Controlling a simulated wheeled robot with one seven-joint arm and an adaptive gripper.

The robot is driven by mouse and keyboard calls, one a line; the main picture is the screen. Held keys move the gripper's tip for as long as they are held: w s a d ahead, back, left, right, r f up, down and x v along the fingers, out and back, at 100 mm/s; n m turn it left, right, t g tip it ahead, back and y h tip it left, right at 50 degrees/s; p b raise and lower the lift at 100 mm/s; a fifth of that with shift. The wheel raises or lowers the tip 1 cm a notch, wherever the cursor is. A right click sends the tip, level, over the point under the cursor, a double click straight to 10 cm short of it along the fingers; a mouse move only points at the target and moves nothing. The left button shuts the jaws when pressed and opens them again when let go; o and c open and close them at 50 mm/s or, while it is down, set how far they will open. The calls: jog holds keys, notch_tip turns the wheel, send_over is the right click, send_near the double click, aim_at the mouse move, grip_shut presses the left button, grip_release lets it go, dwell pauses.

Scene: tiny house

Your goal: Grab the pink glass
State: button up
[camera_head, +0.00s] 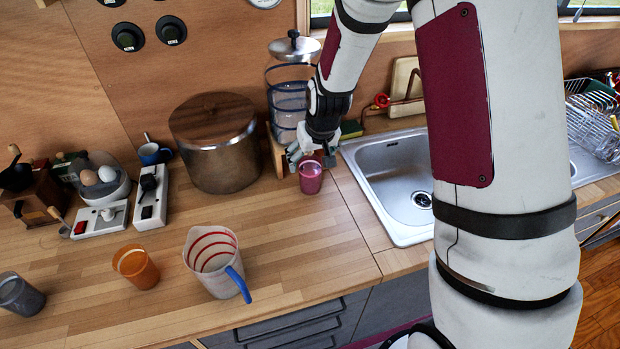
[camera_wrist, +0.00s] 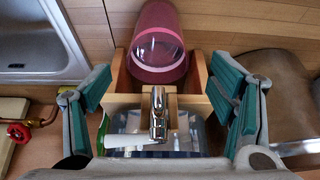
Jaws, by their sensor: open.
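The pink glass (camera_head: 311,178) stands upright on the wooden counter, just left of the sink, in the head view. It also shows at the top middle of the wrist view (camera_wrist: 158,42), beyond the fingertips. My gripper (camera_head: 312,153) is above and just behind the glass in the head view. In the wrist view my gripper (camera_wrist: 165,92) has its two green-padded fingers spread wide, with nothing held between them. The glass appears apart from the pads, though the exact gap is hard to tell.
A water dispenser (camera_head: 289,95) on a wooden stand (camera_wrist: 200,80) is close behind the gripper. A large metal pot (camera_head: 215,160) stands to the left, the sink (camera_head: 392,170) to the right. A measuring jug (camera_head: 214,265) and orange cup (camera_head: 136,267) stand nearer the front edge.

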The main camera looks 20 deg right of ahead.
aim_at(310, 165)
jog(key=shift+p+x, duration=0.45)
jog(key=shift+x, duration=2.15)
jog(key=shift+c, duration=0.4)
jog(key=c, duration=1.6)
jog(key=shift+r, duration=0.15)
